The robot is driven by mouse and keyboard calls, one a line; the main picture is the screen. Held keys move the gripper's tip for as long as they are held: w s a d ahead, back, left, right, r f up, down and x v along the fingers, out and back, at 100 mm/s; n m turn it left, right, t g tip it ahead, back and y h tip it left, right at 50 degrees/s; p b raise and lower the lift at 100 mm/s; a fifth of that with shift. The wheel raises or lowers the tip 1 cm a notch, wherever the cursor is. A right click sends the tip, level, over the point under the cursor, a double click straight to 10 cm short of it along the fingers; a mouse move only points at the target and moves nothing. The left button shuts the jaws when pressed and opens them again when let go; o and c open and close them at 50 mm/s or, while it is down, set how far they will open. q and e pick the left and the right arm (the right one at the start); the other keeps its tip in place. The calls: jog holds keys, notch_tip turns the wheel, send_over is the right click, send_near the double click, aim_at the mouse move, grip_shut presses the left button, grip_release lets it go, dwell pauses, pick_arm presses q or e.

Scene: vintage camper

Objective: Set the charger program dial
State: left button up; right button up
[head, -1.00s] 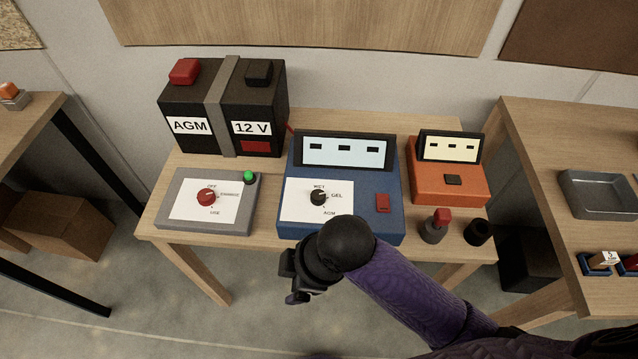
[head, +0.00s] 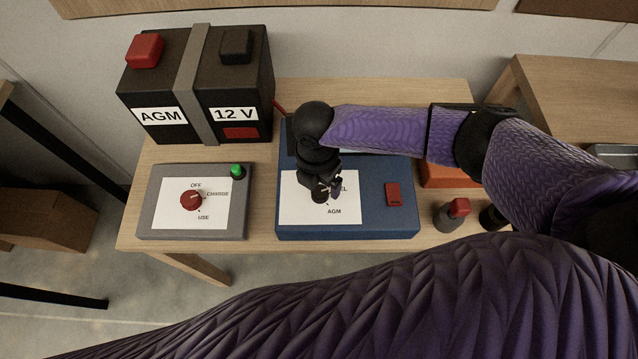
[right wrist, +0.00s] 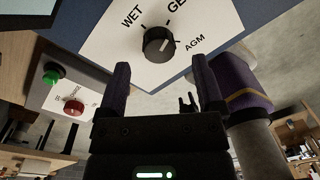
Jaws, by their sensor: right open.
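The blue charger (head: 262,215) stands on the table. Its black program dial (right wrist: 158,44) sits on a white plate marked WET, GEL and AGM. In the right wrist view a white mark on the dial faces the GEL–AGM side; its exact setting is unclear. My right gripper (head: 327,187) is over the dial in the head view and partly hides it and the labels. In the right wrist view its open fingers (right wrist: 162,68) point toward the dial, with nothing between them. My left gripper is not identifiable in view.
A black battery (head: 165,92) marked AGM and 12 V stands behind. A grey box (head: 240,215) with a red knob (head: 191,200) and green light (head: 237,170) is left of the charger. Orange box (head: 450,174) and red-topped post (head: 455,212) are at right.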

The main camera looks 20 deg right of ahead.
aim_at(321, 191)
notch_tip(321, 191, down, 3)
jog(key=shift+s+f+b, duration=0.1)
jog(key=shift+f+b, duration=0.1)
jog(key=shift+b, duration=0.15)
grip_shut()
jog(key=shift+r, duration=0.1)
